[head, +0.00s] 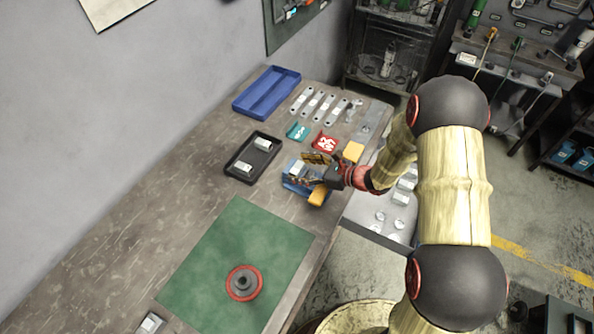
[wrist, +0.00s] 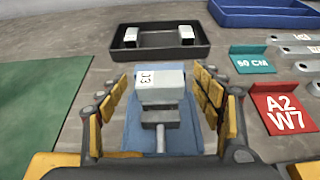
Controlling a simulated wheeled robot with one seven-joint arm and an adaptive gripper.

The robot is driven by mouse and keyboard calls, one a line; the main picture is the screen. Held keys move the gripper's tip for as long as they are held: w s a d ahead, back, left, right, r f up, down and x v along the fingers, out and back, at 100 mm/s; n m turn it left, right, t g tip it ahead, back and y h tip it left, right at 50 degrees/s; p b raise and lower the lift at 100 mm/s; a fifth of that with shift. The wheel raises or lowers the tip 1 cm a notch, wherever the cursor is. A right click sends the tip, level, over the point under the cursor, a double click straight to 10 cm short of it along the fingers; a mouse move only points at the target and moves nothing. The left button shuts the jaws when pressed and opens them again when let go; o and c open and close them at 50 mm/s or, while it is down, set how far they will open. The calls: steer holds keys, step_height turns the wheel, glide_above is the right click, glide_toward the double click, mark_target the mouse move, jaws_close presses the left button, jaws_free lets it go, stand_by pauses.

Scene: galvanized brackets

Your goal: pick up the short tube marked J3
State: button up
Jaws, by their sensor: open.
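The short tube marked J3 (wrist: 162,88) is a light grey, squared piece with a white label, its marking turned sideways. It sits over a darker grey part on a blue base (wrist: 130,140). In the head view the pale tube (head: 296,167) shows at the left of the blue base (head: 291,186). My gripper (wrist: 163,80) is open, with its yellow-padded fingers on either side of the tube. Gaps show between the pads and the tube. In the head view my gripper (head: 311,170) is over the blue base and partly hides it.
A black tray (head: 231,174) with two pale pieces lies behind. A blue compartment tray (head: 240,110), flat brackets (head: 318,106), a teal sign (head: 298,131) and a red sign (head: 324,143) lie farther back. A green mat (head: 200,278) holds a red-and-black round object (head: 243,283).

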steer(key=shift+c, duration=1.4)
steer(key=c, duration=1)
